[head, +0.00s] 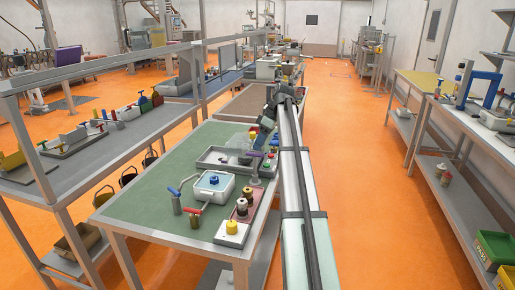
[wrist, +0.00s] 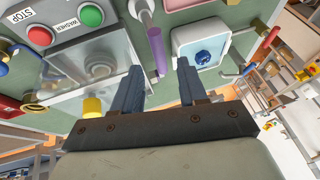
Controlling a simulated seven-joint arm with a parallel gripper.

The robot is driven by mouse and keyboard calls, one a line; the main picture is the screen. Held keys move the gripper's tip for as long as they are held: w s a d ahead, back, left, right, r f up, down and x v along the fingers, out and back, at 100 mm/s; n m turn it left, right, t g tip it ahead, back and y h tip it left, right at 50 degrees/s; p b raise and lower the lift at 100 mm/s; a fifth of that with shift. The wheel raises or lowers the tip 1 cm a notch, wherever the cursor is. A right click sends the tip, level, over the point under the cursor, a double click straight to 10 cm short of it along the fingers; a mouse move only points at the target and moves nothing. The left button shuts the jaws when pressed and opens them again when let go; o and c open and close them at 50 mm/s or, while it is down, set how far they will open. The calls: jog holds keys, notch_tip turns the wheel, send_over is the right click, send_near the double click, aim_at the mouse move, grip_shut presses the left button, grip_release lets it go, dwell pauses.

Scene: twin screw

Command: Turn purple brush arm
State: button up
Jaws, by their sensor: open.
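The purple brush arm (wrist: 157,50) is a purple cylinder on the end of a light grey rod. In the wrist view it lies between my two fingers, a little beyond their tips, and no contact shows. In the head view a small purple bar (head: 257,154) shows beside the grey tray. My gripper (wrist: 159,68) is open and empty, with one blue-grey finger on each side of the purple part. In the head view my arm reaches over the green bench, and the fingertips are too small to make out.
A white box with a blue knob (wrist: 203,57) is right of my gripper. A clear cover (wrist: 98,72) and a panel with red and green buttons (wrist: 66,24) are left. Bare green bench (head: 150,200) lies left.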

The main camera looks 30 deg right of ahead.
jog(key=v, duration=0.4)
jog(key=shift+d+r, duration=0.1)
jog(key=shift+r, duration=0.1)
